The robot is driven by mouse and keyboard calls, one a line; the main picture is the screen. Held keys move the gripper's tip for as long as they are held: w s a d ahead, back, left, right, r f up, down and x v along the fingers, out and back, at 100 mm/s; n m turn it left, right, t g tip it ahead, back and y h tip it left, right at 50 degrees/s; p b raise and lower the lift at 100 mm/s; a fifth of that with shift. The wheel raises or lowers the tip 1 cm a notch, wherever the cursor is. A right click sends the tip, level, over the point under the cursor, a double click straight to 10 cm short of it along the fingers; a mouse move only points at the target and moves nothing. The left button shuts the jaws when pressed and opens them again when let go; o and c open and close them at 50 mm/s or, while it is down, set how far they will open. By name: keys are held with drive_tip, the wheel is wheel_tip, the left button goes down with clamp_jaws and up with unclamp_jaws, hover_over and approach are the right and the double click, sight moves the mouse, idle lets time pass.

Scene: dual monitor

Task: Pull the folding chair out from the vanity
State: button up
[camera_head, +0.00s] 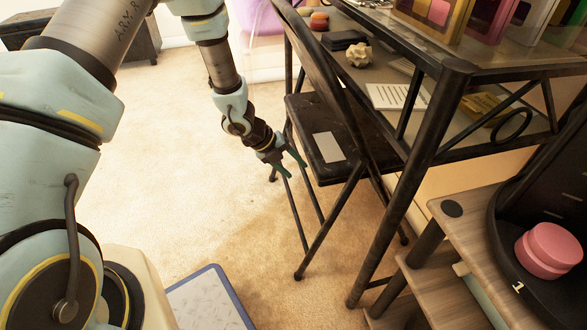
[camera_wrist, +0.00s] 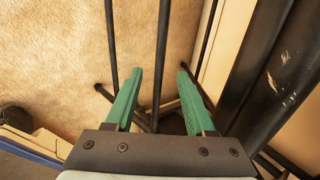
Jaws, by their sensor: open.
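The dark folding chair (camera_head: 303,113) stands unfolded at the vanity, with its seat partly under the tabletop and a pale card on the seat. The vanity (camera_head: 404,180) has a black metal frame with angled legs. My gripper (camera_head: 291,164) is open, low beside the chair's near side, just below seat height. In the wrist view my gripper (camera_wrist: 160,85) has its two green fingers spread. A thin dark bar, apparently a chair leg (camera_wrist: 162,50), shows between them. I cannot tell whether the fingers touch it.
Open carpet (camera_head: 190,180) lies left of the chair. A blue-edged board (camera_head: 210,300) lies on the floor at the bottom. A wooden shelf unit (camera_head: 470,215) with a pink jar (camera_head: 548,250) stands at right. A purple bin (camera_head: 258,20) is behind.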

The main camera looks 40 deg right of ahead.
drive_tip(key=b+x, duration=0.3)
drive_tip(key=x, duration=0.7)
drive_tip(key=shift+d+f+b, duration=0.15)
drive_tip(key=shift+f+b, duration=0.15)
drive_tip(key=shift+f, duration=0.1)
drive_tip(key=shift+c, duration=0.3)
clamp_jaws()
idle(0.9)
